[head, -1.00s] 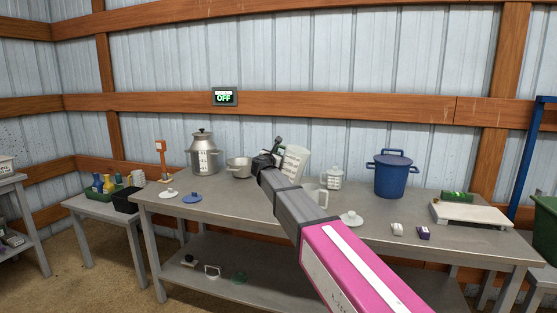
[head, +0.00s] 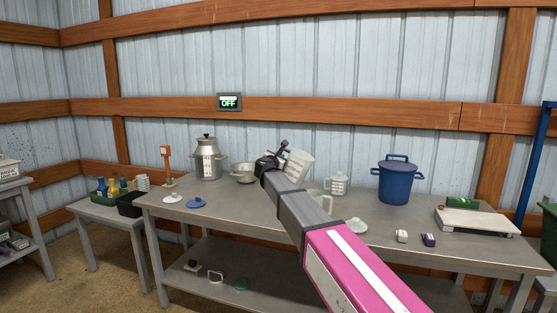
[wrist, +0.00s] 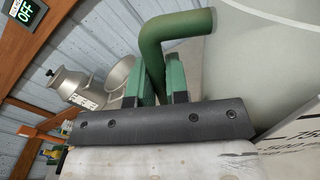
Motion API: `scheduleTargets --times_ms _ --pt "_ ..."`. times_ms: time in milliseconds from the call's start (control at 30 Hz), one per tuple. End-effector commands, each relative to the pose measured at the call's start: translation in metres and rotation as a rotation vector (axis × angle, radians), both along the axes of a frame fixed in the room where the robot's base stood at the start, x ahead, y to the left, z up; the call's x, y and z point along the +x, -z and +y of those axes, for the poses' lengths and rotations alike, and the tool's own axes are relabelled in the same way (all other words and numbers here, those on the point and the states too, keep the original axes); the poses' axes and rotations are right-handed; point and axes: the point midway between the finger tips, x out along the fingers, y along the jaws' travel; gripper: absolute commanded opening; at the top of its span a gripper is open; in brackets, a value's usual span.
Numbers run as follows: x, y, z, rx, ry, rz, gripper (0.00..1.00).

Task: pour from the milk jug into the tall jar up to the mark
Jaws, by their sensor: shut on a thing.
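My gripper (head: 274,162) is shut on the green handle (wrist: 152,50) of a pale grey-green jug (head: 299,162), which I take to be the milk jug. The jug is held above the table and looks tilted. Its large body (wrist: 255,60) fills the right of the wrist view. A pale jar with a handle (head: 326,187) stands below and right of it, partly hidden by my arm. A lidded, marked jar (head: 338,184) stands beside that; I cannot tell which is the tall jar. No milk stream is visible. A panel with printed volume marks (wrist: 295,140) shows at the lower right of the wrist view.
A metal can (head: 207,163) and a small pan (head: 243,173) stand left on the grey table (head: 235,210). A blue pot (head: 396,182) and a white scale (head: 478,221) stand right. Lids (head: 197,203) lie near the front. A wall display (head: 229,102) reads OFF.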

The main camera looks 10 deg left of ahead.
Motion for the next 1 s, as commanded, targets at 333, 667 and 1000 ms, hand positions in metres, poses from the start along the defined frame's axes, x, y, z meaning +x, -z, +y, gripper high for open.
scheduleTargets --times_ms 333,667,1000 --pt "0.000 -0.008 -0.001 0.072 0.000 -0.013 0.00" --pt "0.000 -0.010 -0.001 0.096 -0.001 -0.016 0.00" --pt "0.000 -0.014 -0.002 0.145 0.000 -0.024 0.00"
